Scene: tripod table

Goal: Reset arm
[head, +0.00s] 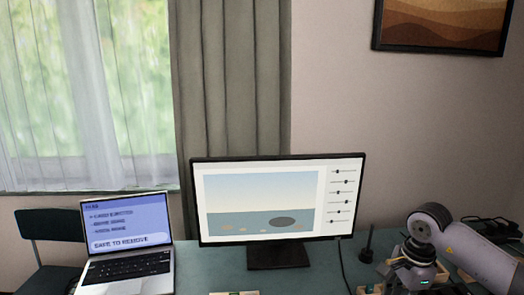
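A teal table (208,266) runs along the bottom of the view.
An open laptop (126,262) reading "SAFE TO REMOVE" stands at the left. A monitor (262,195) with sliders stands mid-table. A black upright stick (367,248) and dark cables (492,224) are at the right. A dark chair (45,228) stands behind the laptop.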

